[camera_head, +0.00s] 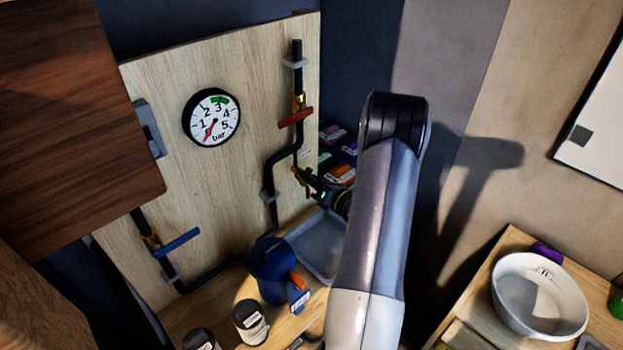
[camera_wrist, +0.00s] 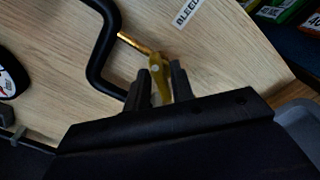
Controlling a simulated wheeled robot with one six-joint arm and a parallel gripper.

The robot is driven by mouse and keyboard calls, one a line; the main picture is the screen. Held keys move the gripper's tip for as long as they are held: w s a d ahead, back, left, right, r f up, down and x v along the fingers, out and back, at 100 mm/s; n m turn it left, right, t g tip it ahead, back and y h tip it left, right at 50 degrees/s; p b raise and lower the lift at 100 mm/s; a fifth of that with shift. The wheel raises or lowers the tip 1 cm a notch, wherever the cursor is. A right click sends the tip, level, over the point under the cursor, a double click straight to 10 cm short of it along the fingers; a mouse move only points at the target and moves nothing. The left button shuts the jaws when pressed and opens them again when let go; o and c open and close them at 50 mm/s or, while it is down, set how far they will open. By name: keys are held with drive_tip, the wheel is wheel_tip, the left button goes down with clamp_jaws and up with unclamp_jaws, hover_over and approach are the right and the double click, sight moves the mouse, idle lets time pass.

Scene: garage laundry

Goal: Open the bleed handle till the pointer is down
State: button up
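The bleed handle (camera_wrist: 160,68) is a small yellow lever on a brass fitting at the end of a black pipe, by a label that begins "BLEED". My gripper (camera_wrist: 161,76) has its dark fingers on both sides of the handle, close together with little or no gap, and appears shut on it. In the head view my gripper (camera_head: 322,193) is at the lower right pipe branch, and the handle is hidden there. The round gauge (camera_head: 211,117) has a red pointer (camera_head: 209,129) that points down and slightly left, near the low end of the scale.
A red handle (camera_head: 295,117) sits on the upper pipe and a blue handle (camera_head: 178,241) on the lower left pipe. Below are a grey tray (camera_head: 318,262), a blue container (camera_head: 270,268) and dark jars (camera_head: 250,318). A white bowl (camera_head: 538,312) stands on the right.

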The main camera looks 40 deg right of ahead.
clamp_jaws()
drive_tip(key=shift+f+b, duration=0.15)
drive_tip(key=shift+b, duration=0.35)
drive_tip(key=shift+a+n+b, duration=0.1)
drive_tip(key=shift+n+b, duration=2.8)
drive_tip(key=shift+b, duration=1.4)
drive_tip(key=shift+o, duration=1.4)
unclamp_jaws()
drive_tip(key=shift+r, duration=0.2)
